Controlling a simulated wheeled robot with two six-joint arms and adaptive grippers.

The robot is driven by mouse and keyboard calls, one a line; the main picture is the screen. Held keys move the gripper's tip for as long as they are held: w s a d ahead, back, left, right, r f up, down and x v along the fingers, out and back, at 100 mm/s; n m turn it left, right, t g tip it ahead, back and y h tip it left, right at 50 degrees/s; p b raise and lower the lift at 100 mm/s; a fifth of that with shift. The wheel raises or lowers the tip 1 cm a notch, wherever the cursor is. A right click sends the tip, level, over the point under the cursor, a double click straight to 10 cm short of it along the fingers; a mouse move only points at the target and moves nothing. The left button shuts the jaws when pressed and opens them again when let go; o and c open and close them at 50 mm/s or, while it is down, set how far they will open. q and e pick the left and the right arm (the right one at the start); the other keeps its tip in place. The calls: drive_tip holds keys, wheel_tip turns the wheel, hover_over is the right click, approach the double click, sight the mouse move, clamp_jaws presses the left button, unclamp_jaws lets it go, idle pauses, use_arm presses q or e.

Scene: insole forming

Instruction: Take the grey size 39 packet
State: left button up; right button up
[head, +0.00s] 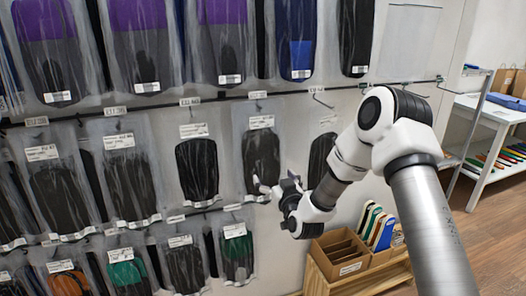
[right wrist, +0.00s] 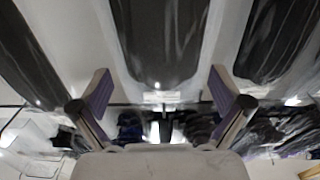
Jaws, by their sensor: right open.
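Clear packets with dark grey insoles hang in the middle row of the wall rack, and their size labels are too small to read surely. One grey packet (head: 262,155) hangs right in front of my right gripper (head: 272,187). I cannot tell whether it is the size 39 one. In the right wrist view, a dark packet (right wrist: 165,40) hangs centred between the two spread fingers of my right gripper (right wrist: 160,92). The fingers are open and do not appear to hold it. My left gripper is out of view.
Neighbouring grey packets (head: 197,168) hang close on the left. Purple packets (head: 140,45) hang above, and green-topped ones (head: 237,250) below. A cardboard box (head: 340,252) stands on a wooden stand at lower right. A white table (head: 490,112) is further right.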

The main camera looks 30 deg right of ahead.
sight(264, 165)
drive_tip(key=x, duration=0.6)
drive_tip(key=shift+w+a+p, duration=0.1)
drive_tip(key=shift+w+p, duration=0.15)
drive_tip(key=shift+p, duration=0.15)
drive_tip(key=shift+w+f, duration=0.25)
drive_tip(key=shift+w, duration=0.1)
drive_tip(key=shift+s+r, duration=0.1)
drive_tip(key=shift+r, duration=0.05)
drive_tip(key=c, duration=1)
